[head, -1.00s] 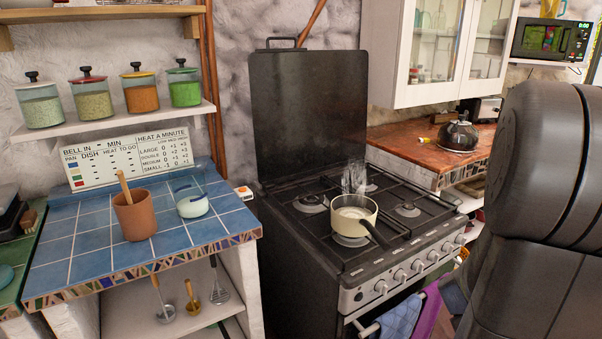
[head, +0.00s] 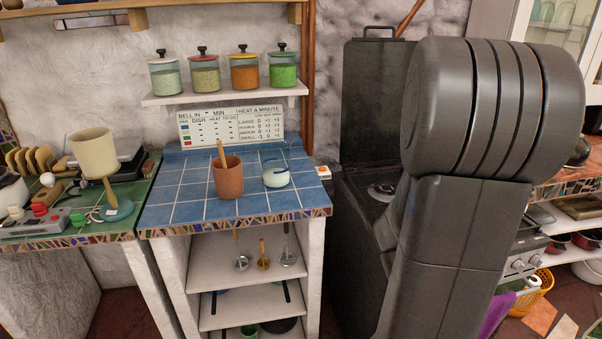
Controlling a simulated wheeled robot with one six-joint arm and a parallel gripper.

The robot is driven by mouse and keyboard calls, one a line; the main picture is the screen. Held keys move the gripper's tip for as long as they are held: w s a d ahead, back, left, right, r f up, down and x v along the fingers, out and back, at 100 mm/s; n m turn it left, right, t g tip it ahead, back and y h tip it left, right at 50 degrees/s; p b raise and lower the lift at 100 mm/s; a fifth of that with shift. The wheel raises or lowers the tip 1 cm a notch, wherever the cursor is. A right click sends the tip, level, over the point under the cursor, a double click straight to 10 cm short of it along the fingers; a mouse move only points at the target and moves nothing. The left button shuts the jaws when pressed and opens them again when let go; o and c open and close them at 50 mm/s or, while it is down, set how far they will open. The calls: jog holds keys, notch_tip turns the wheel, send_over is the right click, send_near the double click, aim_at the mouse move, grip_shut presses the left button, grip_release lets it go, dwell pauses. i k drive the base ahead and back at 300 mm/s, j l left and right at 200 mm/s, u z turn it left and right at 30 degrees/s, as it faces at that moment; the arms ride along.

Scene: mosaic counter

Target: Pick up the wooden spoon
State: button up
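A wooden spoon (head: 221,153) stands in a terracotta pot (head: 228,178) on the blue tiled counter (head: 185,190). Only the upper part of its handle shows above the rim; the rest is hidden inside the pot. The handle leans slightly to the left. My gripper is not in view. A large dark grey part of my own arm fills the right of the head view, well to the right of the pot.
A sign (head: 231,126) leans behind, under a shelf (head: 222,97) with several jars. A green counter (head: 95,226) with utensils adjoins at left. My arm partly hides the stove (head: 352,205).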

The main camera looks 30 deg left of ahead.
aim_at(219, 143)
jog(key=u, duration=1.85)
jog(key=i+l+u, duration=0.65)
